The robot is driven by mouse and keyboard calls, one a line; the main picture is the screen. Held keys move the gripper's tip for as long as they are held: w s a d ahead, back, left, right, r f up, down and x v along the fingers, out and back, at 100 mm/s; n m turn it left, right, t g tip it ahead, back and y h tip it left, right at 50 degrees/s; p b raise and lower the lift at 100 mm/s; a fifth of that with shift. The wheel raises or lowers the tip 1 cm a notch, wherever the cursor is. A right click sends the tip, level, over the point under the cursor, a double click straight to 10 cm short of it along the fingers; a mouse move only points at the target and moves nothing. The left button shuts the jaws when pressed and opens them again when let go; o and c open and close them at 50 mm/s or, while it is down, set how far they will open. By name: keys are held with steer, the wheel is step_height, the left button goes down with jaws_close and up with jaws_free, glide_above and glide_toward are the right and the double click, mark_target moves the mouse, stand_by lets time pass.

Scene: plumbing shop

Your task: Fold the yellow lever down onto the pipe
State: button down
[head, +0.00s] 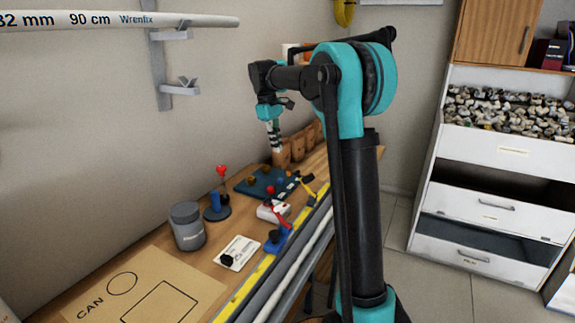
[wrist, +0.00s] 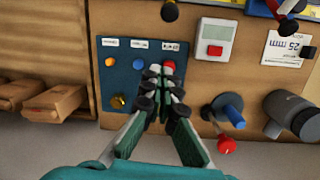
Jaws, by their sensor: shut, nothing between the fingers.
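The yellow lever (head: 308,190) stands out near the front edge of the bench in the head view, right of a dark blue panel (head: 252,187). Its pipe is too small to make out surely. In the wrist view the lever's yellow part is not clearly seen; a black knob (wrist: 169,12) at the top edge may be its tip.
A white box with a red button (wrist: 213,40) stands beside the panel. A blue stand with a red ball (head: 217,205) and a grey canister (head: 187,226) are nearer. A red-levered blue block (head: 277,240) sits at the front edge. Wooden bins (wrist: 50,102) line the far end.

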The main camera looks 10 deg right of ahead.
steer(key=f, duration=0.3)
steer(key=d+f, duration=0.1)
steer(key=f, duration=0.5)
steer(key=shift+s+d+f, duration=0.25)
steer(key=shift+s+d, duration=0.1)
steer(key=shift+s+d+r, duration=0.45)
steer(key=shift+s+d, duration=0.2)
steer(key=shift+s+d+r, duration=0.4)
steer(key=shift+s+d, duration=0.2)
steer(key=shift+s, duration=0.05)
